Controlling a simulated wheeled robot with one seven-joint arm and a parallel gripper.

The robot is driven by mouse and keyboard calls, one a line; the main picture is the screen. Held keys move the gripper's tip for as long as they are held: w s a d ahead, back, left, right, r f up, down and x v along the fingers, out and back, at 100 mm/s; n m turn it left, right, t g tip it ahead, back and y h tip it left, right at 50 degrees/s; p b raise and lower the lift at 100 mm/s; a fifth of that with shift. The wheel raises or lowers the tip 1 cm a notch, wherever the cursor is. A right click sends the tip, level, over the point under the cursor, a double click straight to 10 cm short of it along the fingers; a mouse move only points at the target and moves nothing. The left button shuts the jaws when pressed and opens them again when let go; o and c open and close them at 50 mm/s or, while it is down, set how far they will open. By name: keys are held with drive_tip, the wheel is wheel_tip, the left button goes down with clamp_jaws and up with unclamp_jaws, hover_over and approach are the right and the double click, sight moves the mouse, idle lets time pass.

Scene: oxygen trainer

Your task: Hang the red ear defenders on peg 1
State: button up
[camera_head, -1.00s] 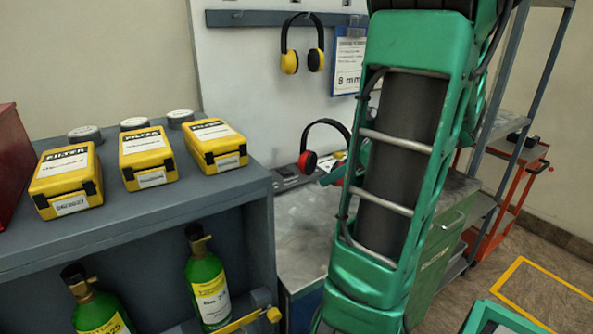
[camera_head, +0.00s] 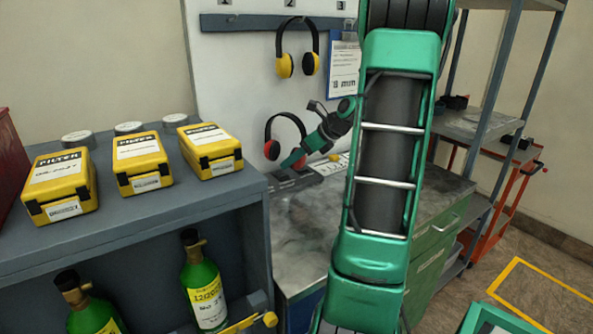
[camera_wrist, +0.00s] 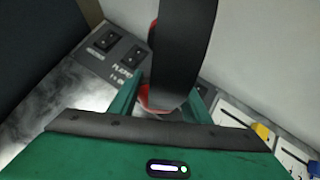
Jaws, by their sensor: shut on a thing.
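The red ear defenders (camera_head: 271,149), with a black headband, are upright in front of the white board, above the bench. They also show in the wrist view, where the black headband (camera_wrist: 182,55) hides much of the red cup. My gripper (camera_head: 296,158) is shut on them; in the wrist view its green fingers (camera_wrist: 163,103) lie on either side of them. The grey peg rail (camera_head: 250,21) runs along the top of the board. Label 1 (camera_head: 225,3) is at its left, cut by the picture edge.
Yellow ear defenders (camera_head: 285,66) hang from the rail under label 2, above and right of the red ones. A blue-edged sign (camera_head: 345,72) hangs farther right. Yellow filter boxes (camera_head: 137,162) stand on the grey cabinet at left. The board below label 1 is bare.

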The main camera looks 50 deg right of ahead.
sight(293, 182)
drive_tip(key=shift+w+f, duration=0.2)
drive_tip(key=shift+f, duration=2.15)
drive_tip(key=shift+f, duration=0.2)
drive_tip(key=o, duration=1.5)
drive_tip(key=shift+c, duration=0.2)
drive_tip(key=v, duration=1.1)
drive_tip(key=shift+f, duration=0.1)
drive_tip(key=shift+a, duration=0.1)
